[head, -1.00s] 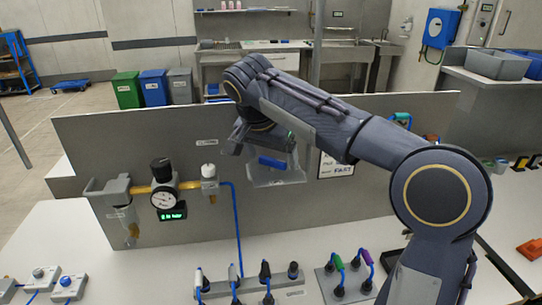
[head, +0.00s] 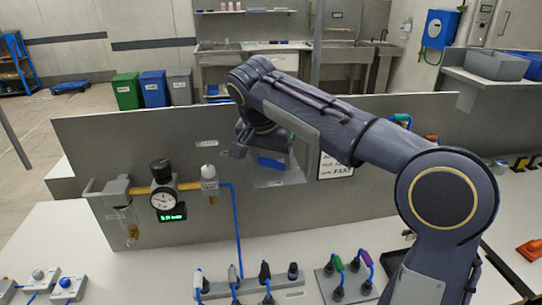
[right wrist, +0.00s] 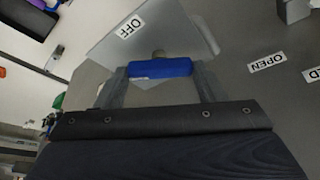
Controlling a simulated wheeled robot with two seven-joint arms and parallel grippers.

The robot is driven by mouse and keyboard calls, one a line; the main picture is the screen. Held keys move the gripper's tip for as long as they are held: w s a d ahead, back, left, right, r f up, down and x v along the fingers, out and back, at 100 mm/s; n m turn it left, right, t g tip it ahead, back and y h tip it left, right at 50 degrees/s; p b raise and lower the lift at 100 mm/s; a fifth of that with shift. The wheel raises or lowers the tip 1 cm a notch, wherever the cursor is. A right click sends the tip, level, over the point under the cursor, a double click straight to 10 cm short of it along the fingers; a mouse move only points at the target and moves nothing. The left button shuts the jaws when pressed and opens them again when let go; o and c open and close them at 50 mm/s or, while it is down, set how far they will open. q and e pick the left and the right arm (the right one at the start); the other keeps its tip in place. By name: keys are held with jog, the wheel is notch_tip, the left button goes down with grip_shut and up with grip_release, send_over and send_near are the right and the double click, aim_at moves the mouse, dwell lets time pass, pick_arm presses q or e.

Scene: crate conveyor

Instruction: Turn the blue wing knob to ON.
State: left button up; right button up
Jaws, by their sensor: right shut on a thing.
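The blue wing knob (head: 272,163) is on a pale plate (head: 280,180) at the grey upright panel in the head view. In the right wrist view the blue wing knob (right wrist: 160,68) lies across the picture between the two fingers of my right gripper (right wrist: 160,76), which is shut on it. An OFF label (right wrist: 131,25) is on the plate, above and left of the knob. The ON label is not visible. In the head view my right wrist covers the area just above the knob. My left gripper is not in view.
Left of the knob, a gauge (head: 164,201) and brass pipe fittings are on the panel (head: 105,140). A blue hose (head: 237,225) runs down from them. Several cable plugs (head: 264,272) stand on the white table below. OPEN (right wrist: 267,63) and another partly cut-off label are right of the plate.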

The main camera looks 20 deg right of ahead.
jog(key=n, duration=0.2)
jog(key=shift+d+r+n+t+y, duration=0.1)
jog(key=shift+d+n+t+y, duration=0.05)
jog(key=shift+n+t+y, duration=0.2)
jog(key=shift+n+t+y+p, duration=0.35)
jog(key=shift+n+y+p, duration=0.25)
jog(key=shift+n, duration=1.25)
jog(key=o, duration=1)
jog(key=shift+s, duration=0.1)
jog(key=v, duration=0.7)
jog(key=shift+s+r, duration=0.15)
jog(key=shift+r, duration=0.2)
